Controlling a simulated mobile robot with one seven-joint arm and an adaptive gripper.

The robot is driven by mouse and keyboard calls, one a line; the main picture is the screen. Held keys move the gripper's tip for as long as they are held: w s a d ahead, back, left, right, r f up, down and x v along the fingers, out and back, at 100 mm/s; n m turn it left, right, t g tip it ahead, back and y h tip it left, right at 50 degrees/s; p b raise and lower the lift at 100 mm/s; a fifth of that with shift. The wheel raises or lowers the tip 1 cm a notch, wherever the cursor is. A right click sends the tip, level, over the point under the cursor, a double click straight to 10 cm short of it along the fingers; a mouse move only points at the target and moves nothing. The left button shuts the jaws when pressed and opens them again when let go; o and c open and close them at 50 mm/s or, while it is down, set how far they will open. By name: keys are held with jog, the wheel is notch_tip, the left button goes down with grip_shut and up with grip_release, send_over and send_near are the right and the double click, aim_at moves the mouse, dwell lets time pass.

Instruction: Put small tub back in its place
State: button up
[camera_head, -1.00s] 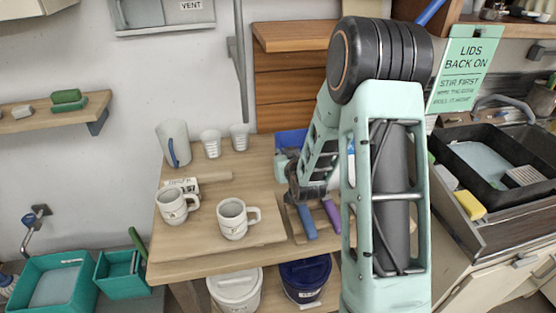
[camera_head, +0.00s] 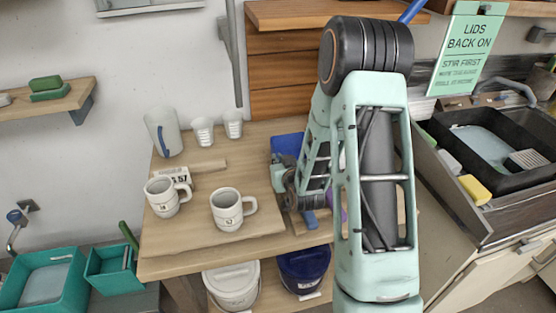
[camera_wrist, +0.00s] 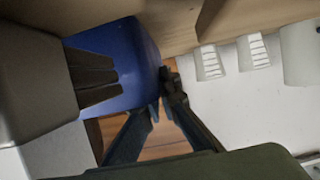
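The small tub looks to be a blue, straight-sided container (camera_head: 287,144) at the back right of the wooden table, partly hidden behind my arm. In the wrist view the blue tub (camera_wrist: 125,60) fills the upper left, close beyond my fingers. My gripper (camera_wrist: 165,92) has its fingertips close together at the tub's lower right edge, and they appear to pinch it. The exact contact is small and dark. In the head view my gripper (camera_head: 283,180) is mostly hidden by my own arm.
Two mugs (camera_head: 165,197) (camera_head: 232,212) stand on a board at the table's front. A pitcher (camera_head: 162,134) and two cups (camera_head: 202,132) (camera_head: 233,123) stand behind. White (camera_head: 232,287) and dark blue (camera_head: 303,268) buckets sit below. A sink tray (camera_head: 490,150) is right.

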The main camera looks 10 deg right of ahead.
jog(key=o, duration=0.5)
jog(key=shift+c, duration=0.2)
jog(key=shift+r, duration=0.15)
jog(key=p+v, duration=0.4)
jog(key=v, duration=0.6)
jog(key=shift+w+r, duration=0.15)
jog(key=shift+r, duration=0.05)
jog(key=s+p, duration=0.1)
jog(key=p, duration=0.3)
jog(key=shift+s+r, duration=0.1)
jog(key=shift+r, duration=0.15)
jog(key=shift+s+p, duration=0.35)
jog(key=shift+p, duration=0.45)
jog(key=shift+o, duration=0.2)
